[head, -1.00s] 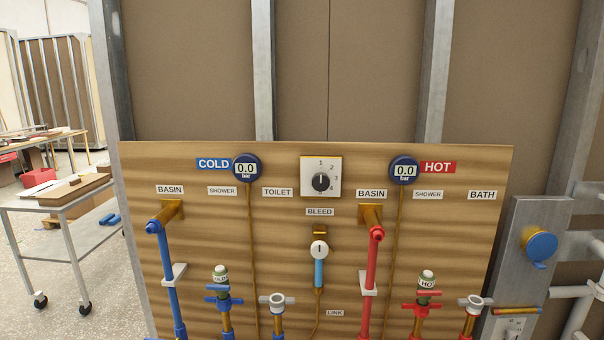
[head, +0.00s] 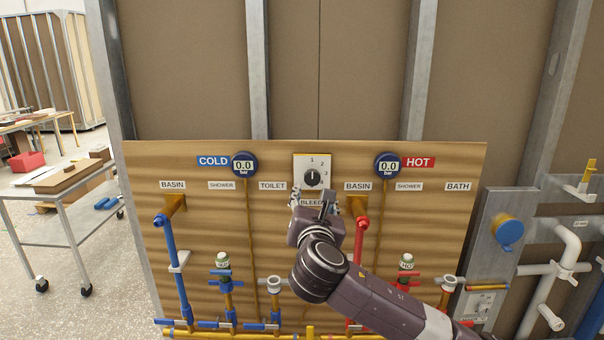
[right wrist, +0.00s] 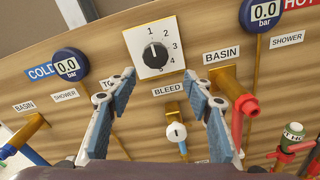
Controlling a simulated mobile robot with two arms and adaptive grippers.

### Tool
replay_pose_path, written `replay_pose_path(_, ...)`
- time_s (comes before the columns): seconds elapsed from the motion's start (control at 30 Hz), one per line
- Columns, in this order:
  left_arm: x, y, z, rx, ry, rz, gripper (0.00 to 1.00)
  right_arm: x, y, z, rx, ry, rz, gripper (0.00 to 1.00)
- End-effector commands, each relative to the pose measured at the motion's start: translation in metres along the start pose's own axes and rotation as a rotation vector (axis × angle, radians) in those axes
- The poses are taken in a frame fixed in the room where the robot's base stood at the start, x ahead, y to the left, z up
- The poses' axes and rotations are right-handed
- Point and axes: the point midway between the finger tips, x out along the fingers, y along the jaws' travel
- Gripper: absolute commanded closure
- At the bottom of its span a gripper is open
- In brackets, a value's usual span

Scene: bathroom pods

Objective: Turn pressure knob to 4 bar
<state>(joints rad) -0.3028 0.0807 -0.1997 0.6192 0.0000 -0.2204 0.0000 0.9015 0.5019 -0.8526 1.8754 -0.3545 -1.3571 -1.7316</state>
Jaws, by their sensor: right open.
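The pressure knob (head: 313,178) is a black round knob on a white square plate with a number scale, in the upper middle of the wooden panel. In the right wrist view the knob (right wrist: 156,56) shows a light mark pointing up, towards the 1. My right gripper (head: 314,198) is just below the knob plate, partly hiding the BLEED label. In the right wrist view its two blue-grey fingers (right wrist: 157,84) are spread and empty, with the knob ahead between and above the tips, apart from them. My left gripper is not in view.
The cold gauge (head: 244,164) and the hot gauge (head: 388,164) both read 0.0 bar. Blue pipe (head: 173,255) and red pipe (head: 360,240) stand out from the panel (head: 215,205). The bleed valve (right wrist: 176,132) is below the knob. A metal trolley (head: 70,240) stands left.

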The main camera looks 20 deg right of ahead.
Motion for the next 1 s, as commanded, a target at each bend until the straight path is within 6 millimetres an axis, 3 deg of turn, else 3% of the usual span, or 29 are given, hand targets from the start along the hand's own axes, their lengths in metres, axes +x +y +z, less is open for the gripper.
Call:
replay_pose_path(0.03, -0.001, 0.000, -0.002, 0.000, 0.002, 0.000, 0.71, -0.001, 0.003, 0.012, -0.027, -0.020, 0.003, 0.53)
replay_pose_path(0.2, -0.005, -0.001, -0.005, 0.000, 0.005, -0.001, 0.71, 0.003, 0.005, 0.022, -0.061, -0.037, 0.003, 0.53)
replay_pose_path(0.7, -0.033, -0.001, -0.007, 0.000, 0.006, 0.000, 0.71, 0.065, 0.006, 0.024, -0.055, -0.035, 0.003, 0.53)
replay_pose_path(1.0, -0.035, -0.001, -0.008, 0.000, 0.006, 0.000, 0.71, 0.076, 0.006, 0.022, -0.055, -0.036, 0.005, 0.53)
